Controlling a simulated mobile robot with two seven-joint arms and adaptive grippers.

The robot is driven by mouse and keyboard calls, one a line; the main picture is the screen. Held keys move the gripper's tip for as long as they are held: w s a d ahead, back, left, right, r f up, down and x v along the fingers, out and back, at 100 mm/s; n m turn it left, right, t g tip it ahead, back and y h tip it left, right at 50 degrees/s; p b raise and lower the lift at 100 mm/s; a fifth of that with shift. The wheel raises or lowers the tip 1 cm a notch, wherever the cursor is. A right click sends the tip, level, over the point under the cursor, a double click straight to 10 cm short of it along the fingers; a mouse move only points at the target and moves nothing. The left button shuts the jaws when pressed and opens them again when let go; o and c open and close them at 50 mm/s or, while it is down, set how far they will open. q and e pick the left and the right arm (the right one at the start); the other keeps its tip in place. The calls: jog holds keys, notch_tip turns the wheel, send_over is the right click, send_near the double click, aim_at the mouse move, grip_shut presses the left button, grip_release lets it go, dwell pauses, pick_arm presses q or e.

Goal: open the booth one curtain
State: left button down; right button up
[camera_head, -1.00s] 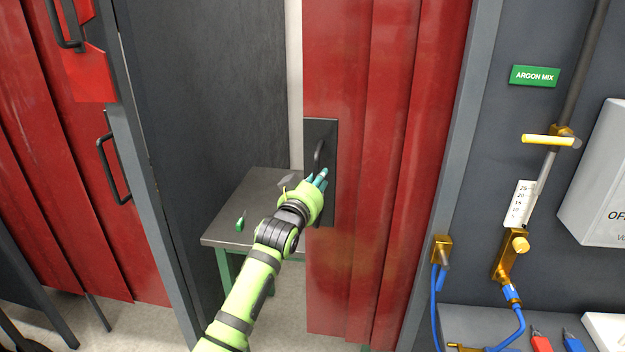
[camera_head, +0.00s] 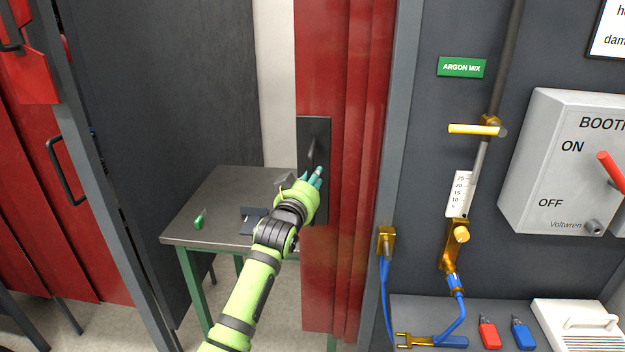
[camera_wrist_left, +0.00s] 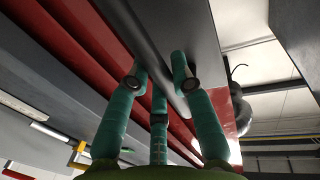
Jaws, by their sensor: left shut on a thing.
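The red curtain (camera_head: 355,200) hangs at the right side of the booth opening, bunched in folds. A black plate with a black handle (camera_head: 312,145) is on its left edge. My left gripper (camera_head: 317,178) is at the handle and shut on it. In the left wrist view its teal fingers (camera_wrist_left: 159,95) close around the dark handle bar (camera_wrist_left: 150,50). The opening left of the curtain shows the booth's inside. My right gripper is not in view.
A grey table (camera_head: 215,195) with green legs stands inside the booth, with a green item (camera_head: 200,218) on it. A grey post (camera_head: 400,140) borders the opening at right. A switch box (camera_head: 560,165) and gas fittings (camera_head: 460,235) are on the wall beyond.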

pick_arm(q)
jog(key=c, duration=1)
grip_release()
jog(key=shift+c, duration=0.2)
jog(key=v, duration=1.2)
